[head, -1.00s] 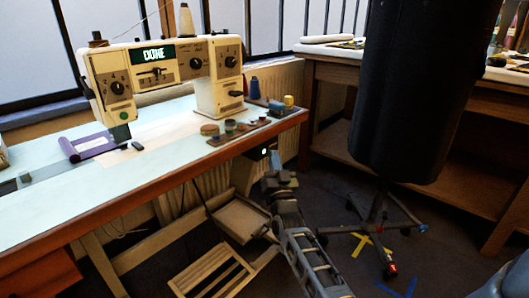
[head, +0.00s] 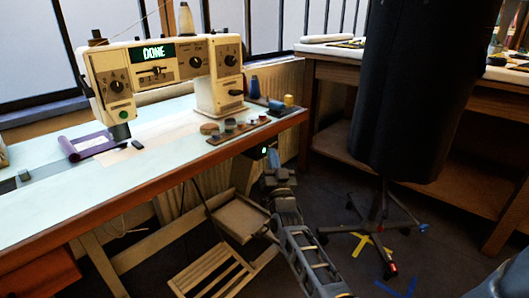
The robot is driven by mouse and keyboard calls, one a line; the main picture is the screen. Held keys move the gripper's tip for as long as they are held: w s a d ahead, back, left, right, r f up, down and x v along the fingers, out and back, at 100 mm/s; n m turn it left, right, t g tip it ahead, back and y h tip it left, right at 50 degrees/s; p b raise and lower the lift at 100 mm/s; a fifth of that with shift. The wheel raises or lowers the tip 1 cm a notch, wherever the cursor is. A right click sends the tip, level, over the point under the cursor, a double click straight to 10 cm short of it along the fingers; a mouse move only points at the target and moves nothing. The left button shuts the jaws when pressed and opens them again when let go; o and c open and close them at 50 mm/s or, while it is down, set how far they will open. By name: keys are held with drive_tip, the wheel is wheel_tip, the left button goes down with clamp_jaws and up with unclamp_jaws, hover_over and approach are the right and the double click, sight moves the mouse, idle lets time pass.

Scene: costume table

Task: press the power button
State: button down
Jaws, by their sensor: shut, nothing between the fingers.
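A cream sewing machine (head: 158,70) stands on the pale table (head: 60,215), and its green display (head: 154,53) reads "DONE". A small dark box (head: 257,154) is fixed under the table's right end, with a lit green spot (head: 264,150) on its face; it looks like the power button, but is too small to make out fully. My gripper (head: 273,158) is shut and empty, its tips just right of and below the lit spot. I cannot tell whether they touch the box. A green round knob (head: 124,114) also sits on the machine's left end.
A pedal plate (head: 240,220) and a slatted wooden rack (head: 212,275) are below the table. A large black cylinder (head: 405,90) on a wheeled stand (head: 375,222) is to the right. Spools and small tins (head: 230,126) line the table's right end.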

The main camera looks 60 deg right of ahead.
drive_tip(key=shift+w+d, duration=0.15)
drive_tip(key=shift+w, duration=0.45)
idle(0.7)
drive_tip(key=shift+s, duration=0.1)
drive_tip(key=shift+s+a, duration=0.2)
drive_tip(key=shift+s, duration=0.6)
drive_tip(key=s+a+p, duration=0.1)
drive_tip(key=s, duration=0.5)
drive_tip(key=shift+a, duration=0.2)
drive_tip(key=shift+w, duration=0.1)
idle(0.4)
